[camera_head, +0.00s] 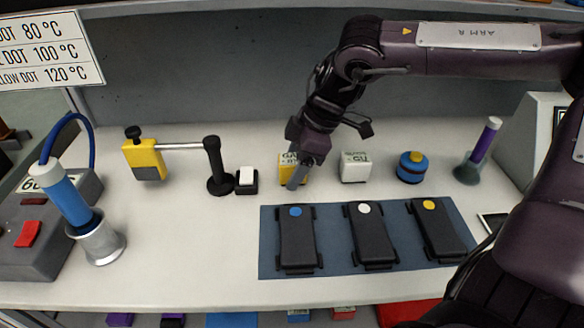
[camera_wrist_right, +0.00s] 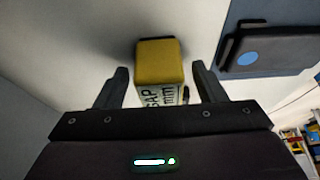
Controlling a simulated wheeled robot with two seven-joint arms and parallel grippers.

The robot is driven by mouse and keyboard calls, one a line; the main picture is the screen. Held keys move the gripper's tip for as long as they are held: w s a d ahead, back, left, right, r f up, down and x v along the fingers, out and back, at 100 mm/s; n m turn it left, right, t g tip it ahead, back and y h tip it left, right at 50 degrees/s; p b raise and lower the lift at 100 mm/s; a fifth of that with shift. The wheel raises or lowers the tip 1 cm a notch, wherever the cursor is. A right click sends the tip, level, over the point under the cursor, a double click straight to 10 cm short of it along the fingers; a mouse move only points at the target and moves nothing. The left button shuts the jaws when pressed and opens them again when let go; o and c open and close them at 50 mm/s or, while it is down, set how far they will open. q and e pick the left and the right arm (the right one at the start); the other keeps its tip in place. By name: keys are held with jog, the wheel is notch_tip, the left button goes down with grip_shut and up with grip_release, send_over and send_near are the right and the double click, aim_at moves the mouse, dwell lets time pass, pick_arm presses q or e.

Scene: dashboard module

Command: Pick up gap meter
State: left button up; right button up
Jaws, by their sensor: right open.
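The gap meter is a small yellow block with a white face lettered "GAP mm" (camera_wrist_right: 160,62). In the head view the gap meter (camera_head: 285,166) stands on the white bench, partly hidden behind my right gripper (camera_head: 298,176). In the right wrist view my right gripper (camera_wrist_right: 160,88) is open, with one finger on each side of the block. Gaps show between the fingers and the block's sides, so it is not gripped. My left gripper is not in view.
A blue mat (camera_head: 340,267) with three black dotted modules lies in front. A white block (camera_head: 356,167) and a blue-yellow knob (camera_head: 410,167) stand to the right. A black post (camera_head: 214,165) and a small white-topped switch (camera_head: 247,180) stand close to the left.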

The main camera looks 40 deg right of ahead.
jog(key=shift+w+a+f, duration=0.1)
jog(key=shift+a+f, duration=0.05)
jog(key=shift+f, duration=0.3)
jog(key=c, duration=1.1)
jog(key=shift+c, duration=0.2)
jog(key=shift+r, duration=0.15)
